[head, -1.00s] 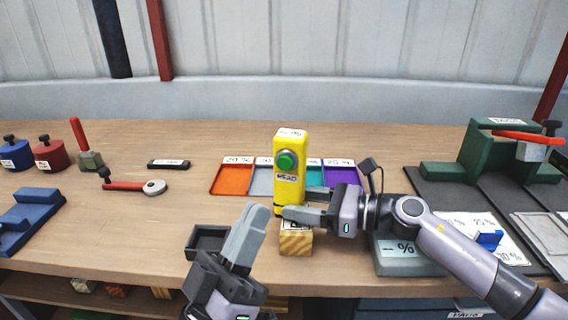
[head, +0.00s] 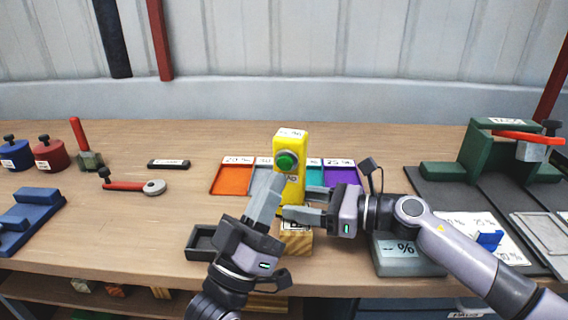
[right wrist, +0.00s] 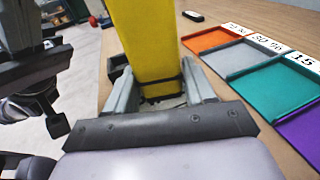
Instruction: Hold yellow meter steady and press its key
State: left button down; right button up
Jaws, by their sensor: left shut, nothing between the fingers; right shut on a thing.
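The yellow meter (head: 291,141) stands upright near the middle of the bench, with a round green key (head: 286,161) on its front face. My right gripper (head: 303,203) comes from the right and is shut on the meter's lower part. The right wrist view shows the yellow body (right wrist: 150,45) between the two fingers (right wrist: 160,92). My left gripper (head: 275,180) is shut and empty, its tips just below and left of the key, covering part of the meter's front. I cannot tell whether the tips touch the meter.
A wooden block (head: 297,244) sits below the meter, beside a small dark tray (head: 200,240). Coloured trays, orange (head: 232,180) to purple (head: 341,175), lie behind.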

pick_arm(q)
jog(key=shift+w+d, duration=0.15)
jog(key=shift+w, duration=0.6)
jog(key=shift+w, duration=0.15)
dwell(1.4)
jog(key=shift+w+d, duration=0.1)
jog(key=shift+w, duration=0.15)
jog(key=shift+w+d, duration=0.15)
jog(key=shift+w, duration=0.4)
dwell(0.7)
jog(key=shift+s, duration=0.15)
jog(key=shift+s+a, duration=0.25)
jog(key=shift+s, duration=0.55)
jog(key=s, duration=0.2)
jog(key=s+a, duration=0.1)
jog(key=s, duration=0.2)
dwell(0.3)
